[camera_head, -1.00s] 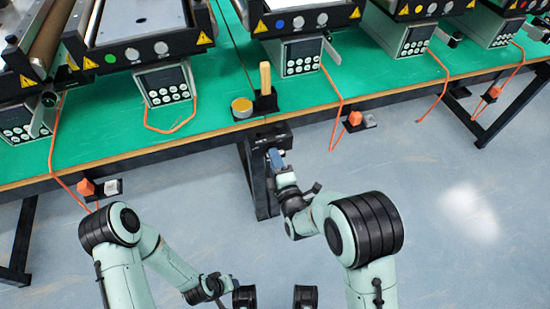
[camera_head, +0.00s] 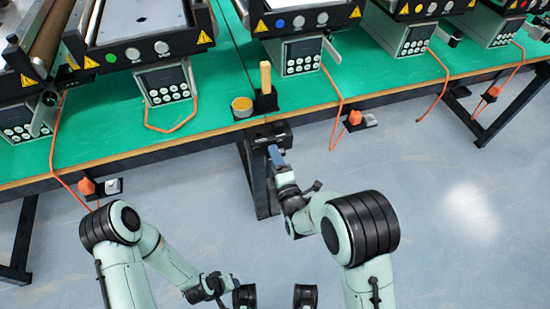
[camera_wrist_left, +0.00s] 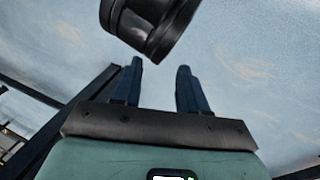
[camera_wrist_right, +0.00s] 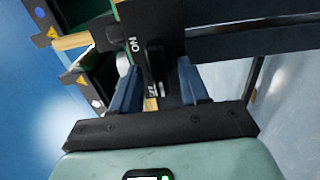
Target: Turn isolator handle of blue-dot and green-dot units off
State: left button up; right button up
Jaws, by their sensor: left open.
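The blue-dot unit (camera_head: 318,20) has its blue dot (camera_head: 298,20) on the front panel at top centre. The green-dot unit (camera_head: 135,54) stands left of it, with its green dot (camera_head: 110,58). A black isolator box (camera_head: 268,138) sits at the bench's front edge; in the right wrist view its black handle (camera_wrist_right: 155,66) is beside an ON label. My right gripper (camera_head: 276,156) is at this box. Its fingers (camera_wrist_right: 158,82) stand apart on either side of the handle, with visible gaps. My left gripper (camera_wrist_left: 157,85) is open and empty over the floor. I cannot make out a second isolator handle.
The floor (camera_head: 440,190) in front is clear.

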pick_arm(q)
jog(key=shift+s+d+r+p, duration=0.35)
jog(key=shift+s+r+p, duration=0.15)
jog(key=shift+s, duration=0.25)
pick_arm(e)
jog(key=v, duration=1.3)
jog(key=shift+s, duration=0.2)
